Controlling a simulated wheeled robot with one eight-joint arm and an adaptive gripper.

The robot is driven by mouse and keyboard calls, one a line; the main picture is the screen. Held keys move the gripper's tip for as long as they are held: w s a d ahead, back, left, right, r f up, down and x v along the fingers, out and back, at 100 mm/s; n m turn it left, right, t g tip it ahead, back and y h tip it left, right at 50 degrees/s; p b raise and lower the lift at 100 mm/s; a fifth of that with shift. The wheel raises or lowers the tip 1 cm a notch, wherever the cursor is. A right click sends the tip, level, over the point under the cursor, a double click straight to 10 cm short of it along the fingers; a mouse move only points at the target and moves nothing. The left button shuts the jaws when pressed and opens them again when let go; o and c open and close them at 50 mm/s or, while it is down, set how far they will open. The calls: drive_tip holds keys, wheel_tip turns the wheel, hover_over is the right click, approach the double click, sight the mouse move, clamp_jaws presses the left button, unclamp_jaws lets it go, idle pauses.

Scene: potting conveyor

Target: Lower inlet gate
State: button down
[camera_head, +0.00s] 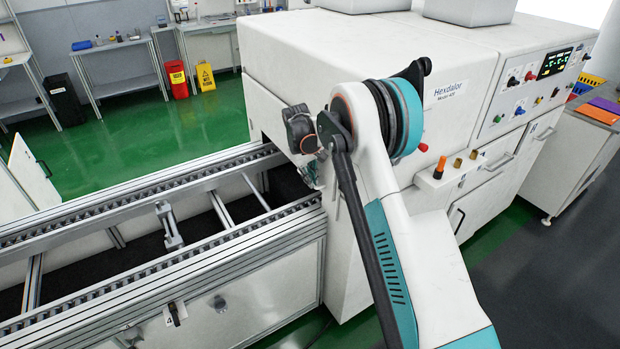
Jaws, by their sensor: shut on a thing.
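The white Hexdalor machine (290,62) stands at the end of the conveyor, and its inlet opening (257,133) shows as a dark gap where the rails enter. The inlet gate cannot be made out; my arm and wrist cover much of that area. My gripper (313,178) points down in front of the machine's inlet face, above the near side of the conveyor. It is small and partly hidden by my wrist and forearm. It is shut on a part at the inlet, but what it holds is too small and covered to tell.
The two-rail conveyor (110,262) runs left from the machine, with a cross bracket (168,226) between its rails. An orange-topped knob (439,167) stands on the machine's side ledge. A control panel (535,83) is at the right. Green floor is open behind the conveyor.

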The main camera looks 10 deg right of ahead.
drive_tip(key=b, duration=0.6)
hover_over(310, 216)
wheel_tip(310, 216, down, 12)
drive_tip(key=shift+r, duration=0.2)
drive_tip(key=shift+s+f, duration=0.15)
drive_tip(key=shift+f, duration=0.25)
drive_tip(key=shift+s+f, duration=0.1)
drive_tip(key=shift+s, duration=0.1)
drive_tip(key=shift+a, duration=0.1)
drive_tip(key=c, duration=1.8)
unclamp_jaws()
drive_tip(key=shift+w+f, duration=0.15)
drive_tip(key=shift+f, duration=0.1)
drive_tip(key=shift+o, duration=0.4)
drive_tip(key=shift+w+f, duration=0.2)
drive_tip(key=shift+w, duration=0.1)
drive_tip(key=shift+s+r, duration=0.25)
drive_tip(key=shift+r, duration=0.15)
drive_tip(key=shift+w+r, duration=0.1)
drive_tip(key=shift+w, duration=0.05)
wheel_tip(310, 216, up, 12)
drive_tip(key=s+a, duration=0.1)
drive_tip(key=a, duration=0.1)
drive_tip(key=shift+f, duration=0.2)
